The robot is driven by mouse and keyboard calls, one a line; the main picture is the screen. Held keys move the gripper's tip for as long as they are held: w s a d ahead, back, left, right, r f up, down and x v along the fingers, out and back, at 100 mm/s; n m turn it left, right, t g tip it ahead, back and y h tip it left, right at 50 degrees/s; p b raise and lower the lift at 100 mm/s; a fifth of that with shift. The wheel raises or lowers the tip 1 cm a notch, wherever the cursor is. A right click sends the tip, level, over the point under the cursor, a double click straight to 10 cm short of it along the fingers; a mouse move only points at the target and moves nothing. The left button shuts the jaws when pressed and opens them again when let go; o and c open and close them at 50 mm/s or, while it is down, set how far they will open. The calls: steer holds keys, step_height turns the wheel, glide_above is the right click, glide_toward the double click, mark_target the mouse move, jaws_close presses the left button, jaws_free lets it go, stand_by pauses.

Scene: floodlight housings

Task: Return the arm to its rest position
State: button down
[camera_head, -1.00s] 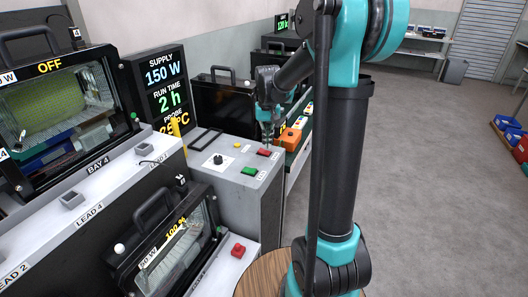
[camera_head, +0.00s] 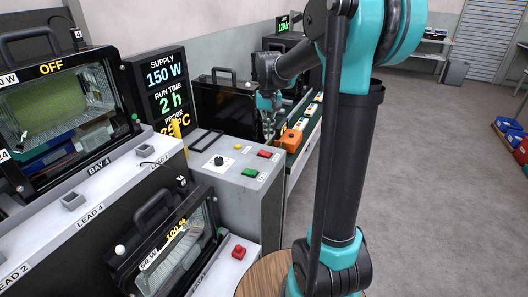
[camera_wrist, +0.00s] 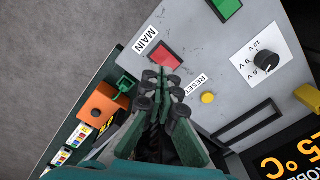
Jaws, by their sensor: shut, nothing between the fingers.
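My arm (camera_head: 345,165) stands upright at the right of the head view, with its forearm reaching left and away. My gripper (camera_head: 268,132) points down beyond the far edge of the grey control box (camera_head: 228,172), near its red MAIN switch (camera_head: 264,154). In the wrist view my gripper (camera_wrist: 160,78) is shut and empty, its dark fingers together. The red switch (camera_wrist: 153,54) shows just past the fingertips there. I cannot tell the exact height of the tips above the box.
An orange block (camera_head: 289,139) sits on the green bench (camera_head: 303,138) close to my gripper. The box also carries a green switch (camera_head: 250,172) and a black knob (camera_head: 218,160). A display (camera_head: 163,85) stands at left. Open floor (camera_head: 430,180) lies at right.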

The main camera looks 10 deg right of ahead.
steer(key=s+d+f+t, duration=0.2)
steer(key=s+f, duration=0.5)
steer(key=s, duration=0.4)
steer(key=s+d+f+t, duration=0.2)
steer(key=s+f, duration=0.4)
steer(key=s, duration=0.6)
steer(key=shift+f+n, duration=0.35)
steer(key=shift+n, duration=0.05)
